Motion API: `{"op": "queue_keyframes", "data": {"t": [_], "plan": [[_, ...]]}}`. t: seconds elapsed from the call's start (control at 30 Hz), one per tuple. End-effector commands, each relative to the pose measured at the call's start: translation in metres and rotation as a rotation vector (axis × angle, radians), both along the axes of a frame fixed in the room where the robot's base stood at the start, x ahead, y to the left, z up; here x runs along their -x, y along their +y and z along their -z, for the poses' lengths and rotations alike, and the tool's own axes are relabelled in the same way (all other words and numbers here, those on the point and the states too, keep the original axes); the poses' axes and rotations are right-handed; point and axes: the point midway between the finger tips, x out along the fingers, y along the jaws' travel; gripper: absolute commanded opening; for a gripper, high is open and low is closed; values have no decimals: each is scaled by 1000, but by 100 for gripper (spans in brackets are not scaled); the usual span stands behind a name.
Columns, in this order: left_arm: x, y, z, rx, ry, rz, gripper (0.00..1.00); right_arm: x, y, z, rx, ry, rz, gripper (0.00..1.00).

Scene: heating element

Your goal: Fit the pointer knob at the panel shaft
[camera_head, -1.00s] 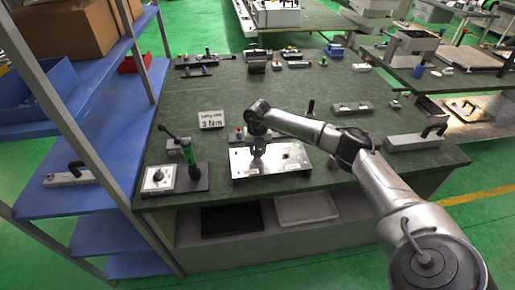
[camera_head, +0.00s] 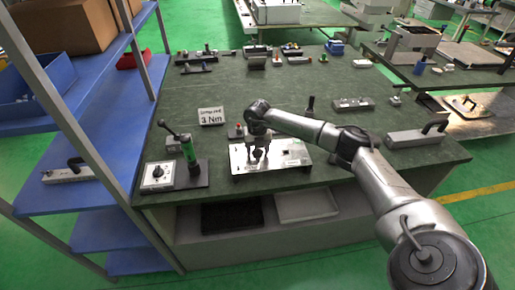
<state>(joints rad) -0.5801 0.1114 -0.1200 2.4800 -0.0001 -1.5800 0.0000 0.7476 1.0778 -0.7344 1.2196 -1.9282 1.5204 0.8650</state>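The panel (camera_head: 293,158) is a silvery metal plate on a stand at the front of the green workbench. My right gripper (camera_head: 259,155) points down over its left half, with its two fingers spread apart. A small dark shape, perhaps the pointer knob (camera_head: 257,154), shows between and below the fingertips at the plate. It is too small to tell whether it sits on the shaft, and the shaft itself is hidden. My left gripper is not in view.
A dial box (camera_head: 157,176) and a green-handled tool (camera_head: 188,150) stand left of the panel. A "3 Nm" sign (camera_head: 211,117) stands behind. A long handled block (camera_head: 416,138) lies to the right. Blue shelving (camera_head: 95,120) borders the bench's left side.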

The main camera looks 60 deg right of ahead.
Motion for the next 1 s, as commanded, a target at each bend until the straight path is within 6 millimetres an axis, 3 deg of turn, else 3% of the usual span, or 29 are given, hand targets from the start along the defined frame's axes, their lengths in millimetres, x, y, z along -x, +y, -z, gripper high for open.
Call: {"op": "queue_keyframes", "data": {"t": [0.37, 1.0], "plan": [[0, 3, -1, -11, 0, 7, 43, 0, 0, -6, 1, -2, 0, 65], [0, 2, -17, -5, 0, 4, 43, -1, 0, -116, 0, -3, -1, 65]]}}
